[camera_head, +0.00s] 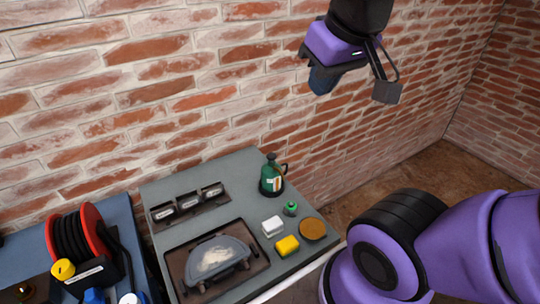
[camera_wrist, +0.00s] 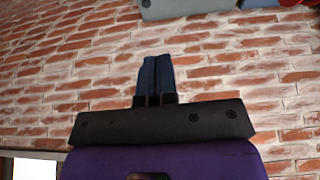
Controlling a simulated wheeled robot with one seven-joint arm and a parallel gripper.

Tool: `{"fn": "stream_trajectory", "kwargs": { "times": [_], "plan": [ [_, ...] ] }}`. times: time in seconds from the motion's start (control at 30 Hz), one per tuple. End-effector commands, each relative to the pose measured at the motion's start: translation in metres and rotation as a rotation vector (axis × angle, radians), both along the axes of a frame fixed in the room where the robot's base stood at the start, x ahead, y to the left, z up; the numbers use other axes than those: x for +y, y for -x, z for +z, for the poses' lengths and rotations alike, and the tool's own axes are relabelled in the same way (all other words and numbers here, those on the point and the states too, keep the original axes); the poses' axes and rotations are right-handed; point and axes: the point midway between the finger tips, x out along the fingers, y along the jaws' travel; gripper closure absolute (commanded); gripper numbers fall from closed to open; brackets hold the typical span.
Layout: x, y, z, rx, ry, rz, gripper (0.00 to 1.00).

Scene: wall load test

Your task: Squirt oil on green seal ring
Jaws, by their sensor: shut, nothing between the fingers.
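A dark green oil can (camera_head: 271,180) with a side handle and a pale label stands upright at the back right of the grey bench. A small green-topped piece (camera_head: 290,209) sits in front of it and may be the green seal ring; it is too small to be sure. My gripper (camera_head: 322,82) is high above the bench, in front of the brick wall, apart from both. In the wrist view its blue fingers (camera_wrist: 157,62) are together with nothing between them. No oil can or ring is clear in the wrist view.
The grey bench (camera_head: 243,158) also holds a white block (camera_head: 272,226), a yellow block (camera_head: 287,246), a round brown disc (camera_head: 312,229), a slotted rack (camera_head: 188,205) and a dark tray (camera_head: 172,262) with a grey part. A red reel (camera_head: 90,222) stands at left. The wall rises behind.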

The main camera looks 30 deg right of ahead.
Motion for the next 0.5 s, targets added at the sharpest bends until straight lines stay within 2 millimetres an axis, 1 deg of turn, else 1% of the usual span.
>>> {"fn": "stream_trajectory", "kwargs": {
  "times": [0.17, 0.27, 0.5],
  "plan": [
    [-0.014, -0.036, -0.017, 0.095, 0.071, 0.05, 1.0],
    [-0.023, -0.059, -0.031, 0.153, 0.126, 0.084, 1.0],
    [-0.04, -0.112, -0.071, 0.284, 0.28, 0.181, 1.0]
  ]
}}
